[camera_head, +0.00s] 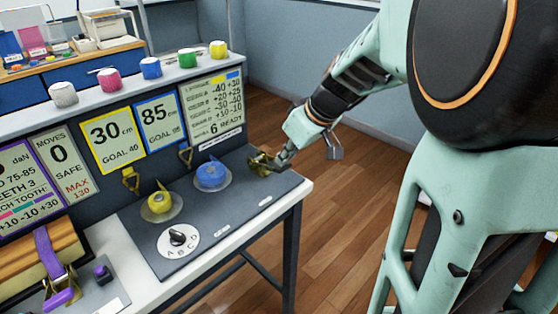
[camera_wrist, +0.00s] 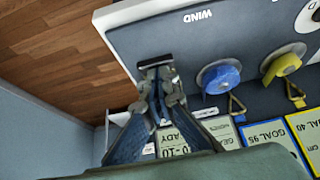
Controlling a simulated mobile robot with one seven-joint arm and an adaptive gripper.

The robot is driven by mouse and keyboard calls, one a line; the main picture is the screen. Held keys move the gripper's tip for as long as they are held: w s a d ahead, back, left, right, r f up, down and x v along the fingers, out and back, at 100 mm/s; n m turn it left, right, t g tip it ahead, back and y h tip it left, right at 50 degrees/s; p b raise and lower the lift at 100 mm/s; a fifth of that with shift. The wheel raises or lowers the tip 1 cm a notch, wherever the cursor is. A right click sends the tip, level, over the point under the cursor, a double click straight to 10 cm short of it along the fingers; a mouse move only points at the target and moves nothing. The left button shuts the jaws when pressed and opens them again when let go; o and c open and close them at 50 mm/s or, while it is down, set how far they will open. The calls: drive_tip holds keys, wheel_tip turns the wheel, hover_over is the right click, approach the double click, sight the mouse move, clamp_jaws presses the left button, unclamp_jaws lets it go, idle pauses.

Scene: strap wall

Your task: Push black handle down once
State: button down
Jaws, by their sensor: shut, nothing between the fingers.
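My gripper (camera_head: 283,160) is at the right end of the dark bench panel, close beside a brass ratchet-like piece (camera_head: 262,161). In the wrist view my gripper (camera_wrist: 157,76) has its fingers together with nothing held. A short black bar (camera_wrist: 155,61), which looks like the black handle, lies across just beyond the fingertips. Whether the fingers touch it I cannot tell. In the head view the gripper and brass piece crowd together, and I cannot make the handle out clearly.
A blue tape roll (camera_head: 212,175) and a yellow roll (camera_head: 160,201) sit on the panel, with a lettered dial (camera_head: 178,239) in front. Printed cards (camera_head: 212,108) stand behind. A purple strap (camera_head: 47,252) is at the left. Open wooden floor (camera_head: 345,215) lies to the right.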

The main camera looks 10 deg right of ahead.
drive_tip(key=shift+s+d+f+t+y+b, duration=0.15)
drive_tip(key=shift+f+b, duration=0.3)
drive_tip(key=shift+b, duration=0.8)
drive_tip(key=shift+s+f+t+y+b, duration=0.2)
drive_tip(key=shift+f+b, duration=0.25)
drive_tip(key=shift+b, duration=0.8)
drive_tip(key=shift+s+d+f+b, duration=0.15)
drive_tip(key=shift+f+b, duration=0.1)
drive_tip(key=shift+b, duration=0.4)
